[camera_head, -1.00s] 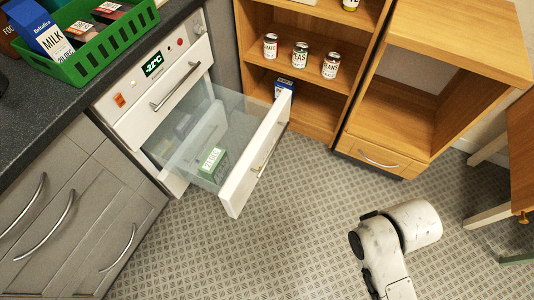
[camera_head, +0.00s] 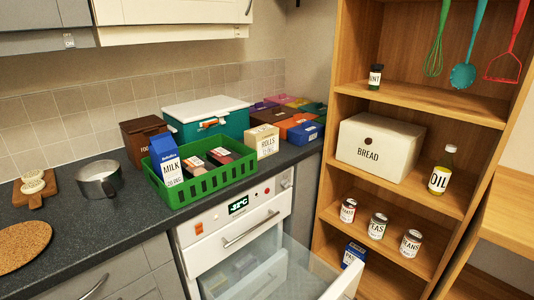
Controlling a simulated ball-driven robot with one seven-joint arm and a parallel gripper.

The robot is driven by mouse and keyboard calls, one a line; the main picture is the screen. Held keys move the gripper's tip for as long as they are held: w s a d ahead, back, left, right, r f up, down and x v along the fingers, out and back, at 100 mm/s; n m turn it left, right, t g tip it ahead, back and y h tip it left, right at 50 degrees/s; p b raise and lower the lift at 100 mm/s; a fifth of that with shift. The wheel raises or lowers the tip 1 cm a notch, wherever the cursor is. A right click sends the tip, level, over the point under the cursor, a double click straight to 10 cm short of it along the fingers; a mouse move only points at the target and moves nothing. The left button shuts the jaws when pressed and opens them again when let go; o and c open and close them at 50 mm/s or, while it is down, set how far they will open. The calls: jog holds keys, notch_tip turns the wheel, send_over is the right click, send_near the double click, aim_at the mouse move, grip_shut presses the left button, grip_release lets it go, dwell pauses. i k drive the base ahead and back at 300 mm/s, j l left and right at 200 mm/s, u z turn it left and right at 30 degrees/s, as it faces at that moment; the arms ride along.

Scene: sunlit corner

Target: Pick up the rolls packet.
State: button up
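The rolls packet (camera_head: 264,142) is a small cream box labelled ROLLS, standing upright on the dark counter. It stands just right of the green basket (camera_head: 207,188) and in front of the teal box with a white lid (camera_head: 207,116). Its labelled front faces me and is unobstructed. My gripper is not in view.
The basket holds a milk carton (camera_head: 167,160) and packets. Coloured boxes (camera_head: 299,127) stand right of the rolls packet. Below the counter, a freezer drawer (camera_head: 285,272) is pulled open. A wooden shelf unit (camera_head: 403,96) with a bread bin (camera_head: 379,148) stands at right.

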aim_at(264, 139)
jog(key=i+j, duration=0.15)
jog(key=i, duration=0.4)
jog(key=i+j, duration=0.1)
jog(key=i, duration=0.4)
